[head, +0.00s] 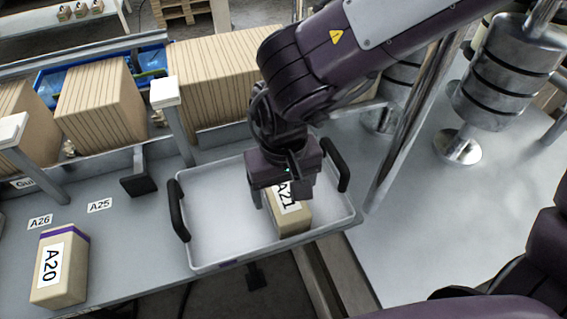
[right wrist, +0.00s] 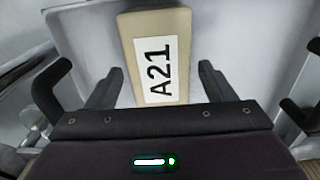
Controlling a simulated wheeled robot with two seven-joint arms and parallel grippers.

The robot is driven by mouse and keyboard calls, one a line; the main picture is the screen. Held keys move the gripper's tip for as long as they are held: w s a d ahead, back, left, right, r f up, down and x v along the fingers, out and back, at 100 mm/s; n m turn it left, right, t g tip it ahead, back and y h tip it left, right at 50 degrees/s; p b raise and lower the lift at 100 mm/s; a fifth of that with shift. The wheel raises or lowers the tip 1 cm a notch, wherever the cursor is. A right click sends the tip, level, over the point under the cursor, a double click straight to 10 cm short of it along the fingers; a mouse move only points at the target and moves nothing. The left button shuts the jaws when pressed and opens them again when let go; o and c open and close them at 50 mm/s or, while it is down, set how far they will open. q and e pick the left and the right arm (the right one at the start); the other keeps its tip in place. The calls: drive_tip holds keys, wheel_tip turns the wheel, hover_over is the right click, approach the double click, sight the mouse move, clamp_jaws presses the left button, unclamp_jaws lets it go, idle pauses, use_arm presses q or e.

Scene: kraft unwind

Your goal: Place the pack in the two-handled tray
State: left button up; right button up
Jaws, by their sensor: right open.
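The pack (head: 292,217), a tan box labelled A21, lies inside the two-handled tray (head: 215,245), in its right part. The tray is white with black handles on its left and right sides. My right gripper (head: 283,190) is over the pack and hides part of it in the head view. In the right wrist view the gripper's fingers (right wrist: 160,74) are spread, one on each side of the pack (right wrist: 158,60), with a gap on both sides. The gripper is open and holds nothing. My left gripper is not in view.
Another tan pack labelled A20 (head: 60,268) stands on the table to the left of the tray. Labels A26 (head: 40,221) and A25 (head: 100,205) lie behind it. Large stacks of cardboard (head: 100,107) stand at the back. A metal post (head: 405,135) rises right of the tray.

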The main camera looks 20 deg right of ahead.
sight(284, 191)
wheel_tip(284, 191, up, 10)
drive_tip(key=b, duration=0.1)
drive_tip(key=shift+s, duration=0.1)
idle(0.6)
